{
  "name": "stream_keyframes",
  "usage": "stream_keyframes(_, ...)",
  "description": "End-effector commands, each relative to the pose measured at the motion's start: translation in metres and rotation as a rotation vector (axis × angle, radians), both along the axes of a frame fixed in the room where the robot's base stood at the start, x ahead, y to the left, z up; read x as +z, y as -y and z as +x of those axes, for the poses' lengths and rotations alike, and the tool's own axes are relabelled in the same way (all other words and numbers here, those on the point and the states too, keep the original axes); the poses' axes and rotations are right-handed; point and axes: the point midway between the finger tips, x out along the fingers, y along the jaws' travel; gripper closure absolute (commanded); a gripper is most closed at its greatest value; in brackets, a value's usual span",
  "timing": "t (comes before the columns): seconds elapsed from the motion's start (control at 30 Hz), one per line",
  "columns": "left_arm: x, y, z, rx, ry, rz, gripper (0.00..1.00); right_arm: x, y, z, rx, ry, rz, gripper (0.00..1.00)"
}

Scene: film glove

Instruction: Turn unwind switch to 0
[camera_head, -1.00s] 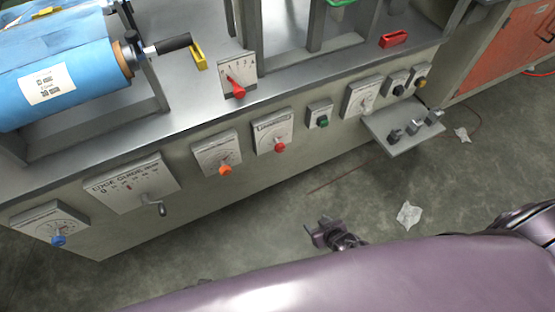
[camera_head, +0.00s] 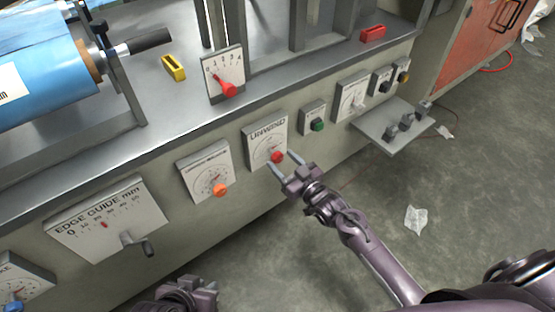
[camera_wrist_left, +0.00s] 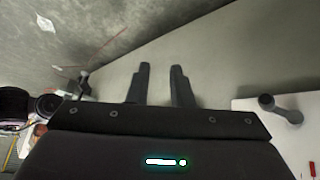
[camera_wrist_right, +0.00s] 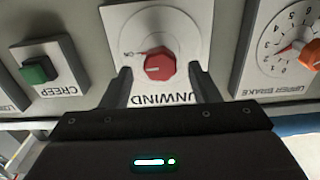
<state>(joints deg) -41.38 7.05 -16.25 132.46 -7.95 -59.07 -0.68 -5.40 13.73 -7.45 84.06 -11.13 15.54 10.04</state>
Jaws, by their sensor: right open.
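The unwind switch is a red knob (camera_head: 277,156) on a white panel labelled UNWIND (camera_head: 258,133) on the machine's front. In the right wrist view the red knob (camera_wrist_right: 159,64) appears centred below its dial arc, with a pale mark toward its left side. My right gripper (camera_head: 281,161) is open at the knob, its fingers on either side of it in the wrist view (camera_wrist_right: 160,70). I cannot tell if they touch it. My left gripper (camera_head: 203,284) is low at the picture's bottom; its fingers (camera_wrist_left: 160,68) are a little apart and empty.
The orange upper brake knob (camera_head: 219,190) and green creep button (camera_head: 317,126) flank the unwind panel. An edge guide panel with a crank (camera_head: 147,248) is at left. A red-handled scale (camera_head: 227,89) stands above. A small shelf (camera_head: 384,136) juts out at right.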

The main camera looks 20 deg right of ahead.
Motion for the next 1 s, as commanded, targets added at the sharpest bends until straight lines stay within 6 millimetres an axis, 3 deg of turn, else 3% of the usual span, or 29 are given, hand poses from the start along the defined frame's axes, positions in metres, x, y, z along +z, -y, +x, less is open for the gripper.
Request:
stream_keyframes(0.03,-0.001,0.003,0.002,-0.003,0.019,-0.011,0.80,-0.001,-0.004,0.010,0.001,0.003,0.002,0.45)
stream_keyframes(0.33,0.029,0.012,0.038,0.017,0.202,-0.084,0.80,-0.001,-0.010,0.026,0.001,-0.001,0.001,0.45)
stream_keyframes(0.73,0.036,0.013,0.044,0.021,0.237,-0.097,0.80,-0.001,-0.011,0.029,0.000,-0.002,0.000,0.45)
stream_keyframes(1.0,0.036,0.013,0.044,0.020,0.236,-0.096,0.80,-0.001,-0.011,0.029,0.000,-0.002,0.000,0.80)
